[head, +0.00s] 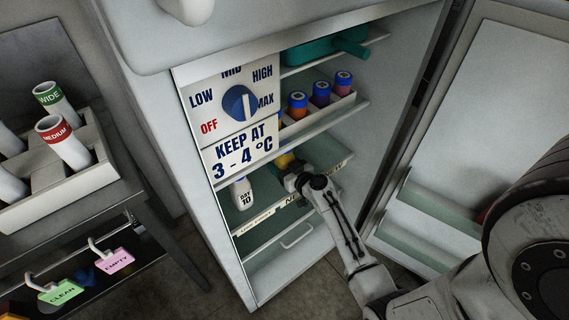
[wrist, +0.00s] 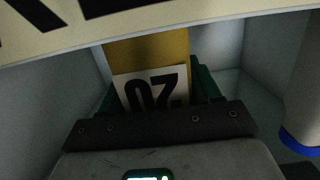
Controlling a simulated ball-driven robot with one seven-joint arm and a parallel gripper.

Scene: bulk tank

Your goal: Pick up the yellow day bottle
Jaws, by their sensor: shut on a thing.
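The yellow day bottle (head: 284,160) stands on the middle fridge shelf in the head view, mostly hidden behind my gripper (head: 291,178). In the wrist view the yellow bottle (wrist: 145,48) fills the gap between my dark green fingers (wrist: 152,90). Its white label shows the digits of 20 upside down. My gripper is shut on the bottle. The bottle's ends are out of sight in the wrist view, and I cannot tell whether it touches the shelf.
A white bottle marked DAY 10 (head: 242,193) stands left on the same shelf. A labelled strip (head: 254,219) runs along the shelf front. Above are the dial panel (head: 240,103) and a shelf of blue-capped vials (head: 321,93). The fridge door (head: 480,110) stands open at right.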

